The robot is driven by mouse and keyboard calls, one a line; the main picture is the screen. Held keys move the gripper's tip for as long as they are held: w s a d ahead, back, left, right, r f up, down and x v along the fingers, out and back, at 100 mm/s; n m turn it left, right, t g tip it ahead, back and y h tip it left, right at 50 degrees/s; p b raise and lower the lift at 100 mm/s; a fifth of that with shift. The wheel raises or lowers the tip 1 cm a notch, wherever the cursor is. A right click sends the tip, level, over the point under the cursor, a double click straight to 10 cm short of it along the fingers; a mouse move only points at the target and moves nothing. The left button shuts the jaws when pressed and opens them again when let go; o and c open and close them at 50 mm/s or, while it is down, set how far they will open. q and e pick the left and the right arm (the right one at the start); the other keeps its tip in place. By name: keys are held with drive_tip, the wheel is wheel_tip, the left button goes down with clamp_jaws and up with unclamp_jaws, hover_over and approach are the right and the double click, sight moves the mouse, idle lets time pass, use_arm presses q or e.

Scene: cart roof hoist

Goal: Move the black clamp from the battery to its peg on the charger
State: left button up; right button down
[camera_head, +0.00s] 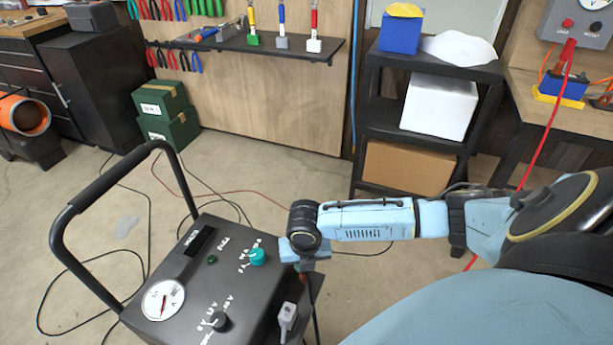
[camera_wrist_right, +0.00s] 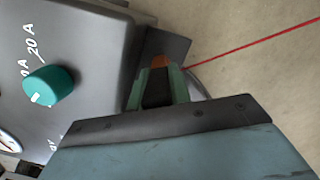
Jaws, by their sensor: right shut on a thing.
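The charger (camera_head: 235,278) is a dark box with a white dial, a teal knob (camera_head: 257,256) and a black tube handle. It also shows in the right wrist view (camera_wrist_right: 85,25). My right gripper (camera_head: 303,260) is at the charger's right edge, beside the teal knob. In the right wrist view its fingers (camera_wrist_right: 158,88) are shut on the black clamp (camera_wrist_right: 157,93), with a copper-coloured tip beyond them, close to a dark grey plate on the charger's side. I cannot tell whether the clamp touches the peg. My left gripper is out of view.
A grey fitting (camera_head: 287,317) sits on the charger's near right edge. Cables lie on the floor, and a red cable (camera_wrist_right: 250,55) runs behind the clamp. A black shelf (camera_head: 410,135) stands behind my right arm.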

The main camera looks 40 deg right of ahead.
use_arm(q)
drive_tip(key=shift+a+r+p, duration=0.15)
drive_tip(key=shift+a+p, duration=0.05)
drive_tip(key=shift+p, duration=0.55)
use_arm(e)
drive_tip(key=shift+r, duration=0.1)
idle(0.3)
drive_tip(key=shift+f, duration=0.2)
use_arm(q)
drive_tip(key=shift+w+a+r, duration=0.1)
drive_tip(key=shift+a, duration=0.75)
use_arm(e)
drive_tip(key=shift+f, duration=0.15)
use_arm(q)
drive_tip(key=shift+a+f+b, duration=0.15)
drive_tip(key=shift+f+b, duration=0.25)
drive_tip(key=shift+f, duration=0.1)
use_arm(e)
drive_tip(key=shift+f, duration=1.25)
drive_tip(key=c, duration=1.2)
unclamp_jaws()
